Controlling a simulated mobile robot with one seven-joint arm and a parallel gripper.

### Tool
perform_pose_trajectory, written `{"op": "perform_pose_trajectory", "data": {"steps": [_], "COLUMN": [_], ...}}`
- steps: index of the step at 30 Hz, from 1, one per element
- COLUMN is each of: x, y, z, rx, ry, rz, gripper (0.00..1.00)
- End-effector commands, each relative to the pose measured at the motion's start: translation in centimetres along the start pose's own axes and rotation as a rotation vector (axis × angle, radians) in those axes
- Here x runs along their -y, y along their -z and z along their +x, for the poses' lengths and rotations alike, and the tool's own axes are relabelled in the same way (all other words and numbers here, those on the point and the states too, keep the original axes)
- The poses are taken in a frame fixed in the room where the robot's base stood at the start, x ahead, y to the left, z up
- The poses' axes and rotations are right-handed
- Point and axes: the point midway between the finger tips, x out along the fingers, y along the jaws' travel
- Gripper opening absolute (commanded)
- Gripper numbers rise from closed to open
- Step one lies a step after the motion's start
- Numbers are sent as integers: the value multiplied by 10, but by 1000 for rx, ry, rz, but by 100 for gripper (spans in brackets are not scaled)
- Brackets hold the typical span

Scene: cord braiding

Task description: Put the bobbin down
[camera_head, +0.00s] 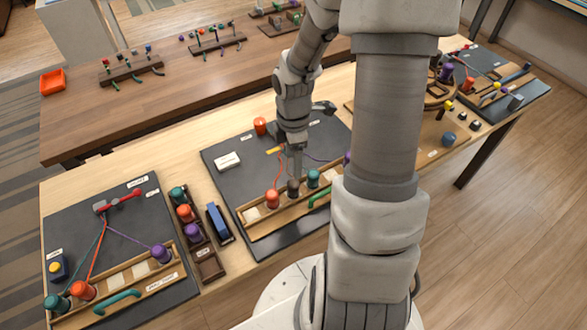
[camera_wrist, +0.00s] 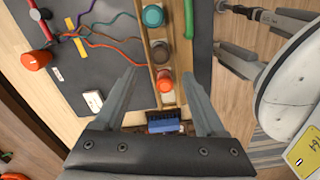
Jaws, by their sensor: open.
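A wooden bobbin rail (camera_head: 251,215) lies along the front of the middle dark mat. An orange bobbin (camera_head: 272,198), a dark grey-brown bobbin (camera_head: 293,188) and a teal bobbin (camera_head: 313,178) stand upright in it. In the wrist view the teal (camera_wrist: 153,16), dark (camera_wrist: 160,52) and orange (camera_wrist: 164,82) bobbins form a column. My gripper (camera_wrist: 159,70) is open, its fingers apart on either side of the rail, with nothing held. In the head view my gripper (camera_head: 294,172) is just above the dark bobbin. I cannot tell whether it touches it.
A white block (camera_head: 228,160) and an orange cylinder (camera_head: 260,126) sit on the mat. A green handle (camera_head: 319,197) is on the rail's front. A blue item (camera_head: 218,222) and a dark rack (camera_head: 208,265) with bobbins stand left. Coloured cords (camera_wrist: 107,37) cross the mat.

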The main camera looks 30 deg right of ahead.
Motion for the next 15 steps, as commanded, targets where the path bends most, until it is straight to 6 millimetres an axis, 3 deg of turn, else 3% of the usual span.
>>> {"op": "perform_pose_trajectory", "data": {"steps": [6, 15], "x": [0, 0], "y": [0, 0], "z": [-22, -23], "rx": [0, 0], "ry": [0, 0], "rz": [0, 0], "gripper": [72, 72]}}
